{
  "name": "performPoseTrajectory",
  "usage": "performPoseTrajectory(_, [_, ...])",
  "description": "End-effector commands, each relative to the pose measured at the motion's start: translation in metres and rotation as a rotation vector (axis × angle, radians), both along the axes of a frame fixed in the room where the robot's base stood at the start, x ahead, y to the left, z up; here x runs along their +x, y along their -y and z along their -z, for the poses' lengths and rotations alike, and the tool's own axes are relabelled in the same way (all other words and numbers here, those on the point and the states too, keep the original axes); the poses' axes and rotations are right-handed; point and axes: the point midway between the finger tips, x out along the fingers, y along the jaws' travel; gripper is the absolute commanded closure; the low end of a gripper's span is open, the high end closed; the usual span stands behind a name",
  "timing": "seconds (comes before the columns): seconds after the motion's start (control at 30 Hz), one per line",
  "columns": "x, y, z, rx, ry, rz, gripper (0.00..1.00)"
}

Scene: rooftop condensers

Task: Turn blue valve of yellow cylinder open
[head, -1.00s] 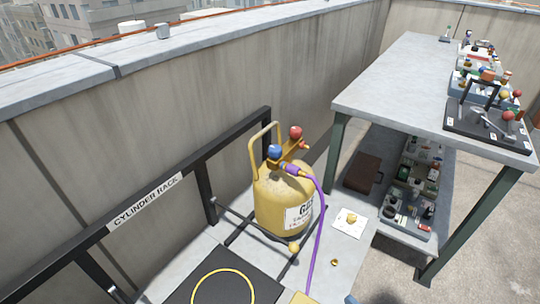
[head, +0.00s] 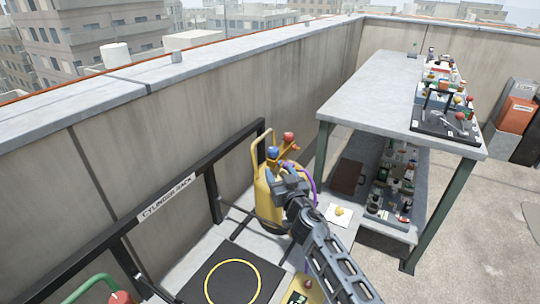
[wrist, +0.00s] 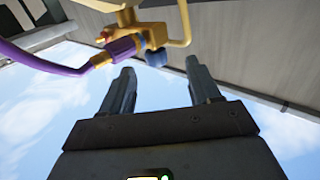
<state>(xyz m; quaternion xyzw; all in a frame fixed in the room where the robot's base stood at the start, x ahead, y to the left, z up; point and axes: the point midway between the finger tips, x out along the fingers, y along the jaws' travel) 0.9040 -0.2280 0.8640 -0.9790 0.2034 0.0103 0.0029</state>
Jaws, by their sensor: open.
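The yellow cylinder (head: 266,205) stands upright in a black rack with its carry handle up. Its blue valve knob (head: 272,152) is on top, left of a red knob (head: 289,136). A purple hose (head: 313,185) runs from the valve fitting. My gripper (head: 283,178) is in front of the cylinder's upper part, just below the blue knob in the head view, hiding part of the cylinder. In the wrist view, my gripper (wrist: 159,68) is open and empty. The blue knob (wrist: 156,58) shows between and beyond the fingertips, apart from both; its exact depth is unclear.
The rack rail (head: 170,200) and parapet wall (head: 90,150) stand left and behind. A workbench (head: 370,85) with a cluttered lower shelf (head: 395,210) is at right. A green handle (head: 90,285) with a red knob shows at bottom left.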

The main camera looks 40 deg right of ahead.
Motion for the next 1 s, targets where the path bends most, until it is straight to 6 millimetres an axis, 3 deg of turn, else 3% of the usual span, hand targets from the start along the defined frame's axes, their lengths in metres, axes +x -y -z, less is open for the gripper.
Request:
performPoseTrajectory(0.17, [0.02,0.022,-0.019,-0.01,0.017,0.025,0.38])
performPoseTrajectory(0.37, [0.034,0.03,-0.02,-0.012,0.02,0.028,0.38])
performPoseTrajectory(0.7, [0.078,0.05,-0.018,-0.011,0.019,0.028,0.38])
performPoseTrajectory(1.0, [0.092,0.056,-0.02,-0.01,0.019,0.028,0.38])
